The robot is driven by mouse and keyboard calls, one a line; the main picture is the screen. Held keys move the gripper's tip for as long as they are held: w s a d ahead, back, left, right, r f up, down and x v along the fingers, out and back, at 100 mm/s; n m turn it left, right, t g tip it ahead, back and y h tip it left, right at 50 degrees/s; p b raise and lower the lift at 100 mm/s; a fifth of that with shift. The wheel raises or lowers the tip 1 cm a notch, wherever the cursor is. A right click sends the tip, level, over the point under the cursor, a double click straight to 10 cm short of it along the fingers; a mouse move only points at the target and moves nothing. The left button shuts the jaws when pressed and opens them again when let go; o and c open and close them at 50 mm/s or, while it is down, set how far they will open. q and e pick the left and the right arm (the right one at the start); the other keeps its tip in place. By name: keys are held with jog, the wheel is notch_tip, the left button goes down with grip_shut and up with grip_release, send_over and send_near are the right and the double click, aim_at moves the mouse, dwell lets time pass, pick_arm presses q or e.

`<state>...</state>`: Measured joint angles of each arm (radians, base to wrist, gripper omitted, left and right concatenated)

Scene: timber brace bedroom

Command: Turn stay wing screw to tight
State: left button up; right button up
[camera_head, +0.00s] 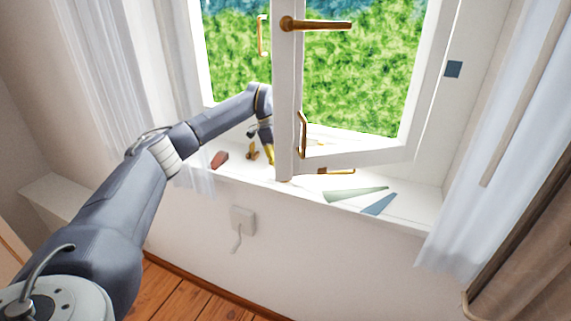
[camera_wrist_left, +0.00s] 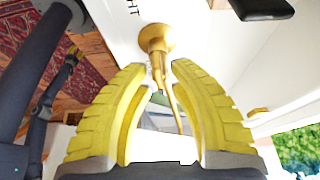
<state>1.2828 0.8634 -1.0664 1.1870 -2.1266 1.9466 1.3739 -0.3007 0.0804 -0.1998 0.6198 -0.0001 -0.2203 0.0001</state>
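The brass wing screw (camera_wrist_left: 158,45) has a round base on a white surface and a thin pointed part reaching down between my fingers in the left wrist view. The yellow fingers of my left gripper (camera_wrist_left: 158,68) stand apart on either side of it, with gaps visible. In the head view my left gripper (camera_head: 268,153) points down at the sill, beside the window's centre post. A small brass fitting (camera_head: 252,151) stands just left of it. Dark letters "HT" (camera_wrist_left: 132,7) show near the screw base. A small yellow-and-dark part (camera_wrist_left: 70,62), possibly my right gripper, is too small to read.
The open window sash (camera_head: 355,157), with a brass handle (camera_head: 320,25), stands close right of my left gripper. On the sill lie a reddish block (camera_head: 219,160), a green wedge (camera_head: 352,194) and a blue wedge (camera_head: 379,204). A curtain (camera_head: 110,80) hangs at the left.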

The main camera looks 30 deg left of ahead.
pick_arm(q)
grip_shut()
jog(key=m, duration=0.2)
jog(key=m+g, duration=0.1)
jog(key=m, duration=0.1)
jog(key=shift+r+g, duration=0.1)
jog(key=shift+g, duration=0.2)
jog(key=shift+s+m+g+y, duration=0.15)
jog(key=shift+m+g, duration=0.3)
jog(key=shift+m, duration=0.75)
jog(key=shift+s+m+g+y, duration=0.15)
jog(key=shift+m+g, duration=0.3)
jog(key=shift+m, duration=0.75)
jog(key=shift+o, duration=1.3)
grip_release()
jog(key=shift+w, duration=0.1)
